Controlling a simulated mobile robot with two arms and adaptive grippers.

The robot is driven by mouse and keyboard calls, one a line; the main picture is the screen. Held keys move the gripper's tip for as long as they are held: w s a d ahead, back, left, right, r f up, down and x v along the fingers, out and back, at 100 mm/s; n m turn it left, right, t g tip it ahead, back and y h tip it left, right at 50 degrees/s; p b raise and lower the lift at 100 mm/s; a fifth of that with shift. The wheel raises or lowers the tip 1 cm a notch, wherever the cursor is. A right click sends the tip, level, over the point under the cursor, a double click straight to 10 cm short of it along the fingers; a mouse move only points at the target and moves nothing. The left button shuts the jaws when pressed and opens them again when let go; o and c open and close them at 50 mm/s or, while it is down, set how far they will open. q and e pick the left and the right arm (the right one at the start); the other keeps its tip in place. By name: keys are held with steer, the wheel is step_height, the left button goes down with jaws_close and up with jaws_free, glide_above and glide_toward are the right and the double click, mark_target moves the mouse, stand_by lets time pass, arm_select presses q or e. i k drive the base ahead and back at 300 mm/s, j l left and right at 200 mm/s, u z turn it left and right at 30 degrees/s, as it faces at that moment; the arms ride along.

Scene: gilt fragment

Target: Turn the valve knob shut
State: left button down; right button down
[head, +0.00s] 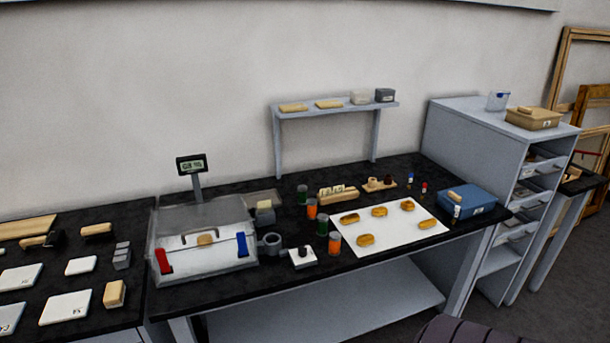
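I see nothing plainly marked as a valve. A small white block with a dark knob-like top (302,257) sits near the front edge of the black-topped bench; it may be the valve knob, but it is too small to tell how it is turned. Just left of it is a grey ring-shaped part (270,243). Farther left is a clear-walled box (200,262) with a red piece (163,261) and a blue piece (241,245) on its front. Neither of my grippers is in view.
A white sheet (385,243) with several golden pieces lies right of the block. Green and orange jars (335,243) stand close beside it. A blue box (466,200) is at the bench's right end. A small display (192,164) stands behind the clear box.

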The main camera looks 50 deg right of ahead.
mark_target(302, 250)
steer(key=l+z, duration=0.1)
steer(key=z, duration=1.4)
